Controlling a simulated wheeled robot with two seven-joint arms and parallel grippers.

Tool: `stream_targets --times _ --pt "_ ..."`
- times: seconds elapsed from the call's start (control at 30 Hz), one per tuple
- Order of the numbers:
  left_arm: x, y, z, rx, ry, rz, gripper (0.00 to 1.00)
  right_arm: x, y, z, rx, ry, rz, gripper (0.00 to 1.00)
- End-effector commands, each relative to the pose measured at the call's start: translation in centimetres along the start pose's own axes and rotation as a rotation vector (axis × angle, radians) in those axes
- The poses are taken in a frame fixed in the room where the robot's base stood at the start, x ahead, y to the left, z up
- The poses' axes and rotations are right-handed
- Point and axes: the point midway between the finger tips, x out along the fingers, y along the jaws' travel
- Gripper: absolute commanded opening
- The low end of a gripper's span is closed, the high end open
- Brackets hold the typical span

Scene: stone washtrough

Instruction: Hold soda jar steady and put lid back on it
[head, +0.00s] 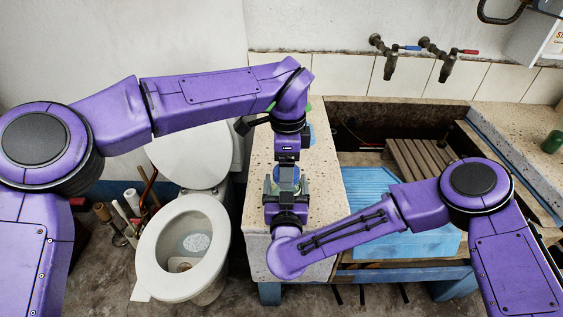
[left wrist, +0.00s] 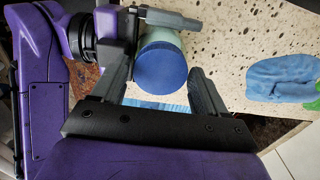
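The soda jar (left wrist: 168,38) is pale green and stands upright on the speckled stone counter. The blue lid (left wrist: 162,70) is at its top; I cannot tell whether it rests on the jar or sits just above it. In the head view the lid (head: 287,175) is partly hidden by my grippers. My left gripper (head: 287,162) comes from behind and above, its fingers on either side of the lid with narrow gaps showing in the left wrist view (left wrist: 162,72). My right gripper (head: 285,193) reaches in from the front, its fingers closed around the jar body.
A blue cloth (left wrist: 285,78) lies on the counter (head: 325,170). To the right is the washtrough with a blue washboard (head: 365,190) and a wooden slatted rack (head: 418,158). Taps (head: 388,58) are on the back wall. A toilet (head: 180,250) stands left of the counter.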

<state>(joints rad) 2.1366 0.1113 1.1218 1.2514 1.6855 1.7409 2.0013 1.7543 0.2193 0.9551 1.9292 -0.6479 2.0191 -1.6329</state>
Motion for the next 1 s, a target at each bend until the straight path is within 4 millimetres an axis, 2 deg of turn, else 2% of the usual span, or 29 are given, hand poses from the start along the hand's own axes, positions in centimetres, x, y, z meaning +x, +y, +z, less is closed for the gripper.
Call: stream_targets --times 0.03,0.1,0.13,0.33,0.43,0.57,1.0 --pt "-0.02 0.0 0.0 0.0 0.0 0.0 0.55 0.0 0.0 -0.01 0.0 0.0 0.0 0.0" --pt "-0.03 0.0 -0.01 0.0 0.0 0.0 0.32 0.0 0.0 -0.01 0.0 0.0 0.0 0.0" --pt "-0.03 0.01 -0.01 0.0 0.0 0.0 0.26 0.0 0.0 0.0 0.0 0.0 0.0 0.0" --pt "-0.04 0.03 -0.02 0.013 0.0 0.001 0.26 0.01 0.01 0.0 0.0 0.0 0.0 0.0" --pt "-0.01 0.04 -0.03 0.13 0.001 0.001 0.26 0.01 0.02 0.0 0.0 0.0 0.001 0.0" --pt "0.01 0.04 -0.02 0.482 0.002 0.001 0.26 0.02 0.03 0.01 0.0 0.0 0.001 0.0" --pt "0.11 0.14 -0.02 1.909 0.006 0.004 0.26 0.1 0.16 0.02 0.0 -0.001 0.005 0.0"
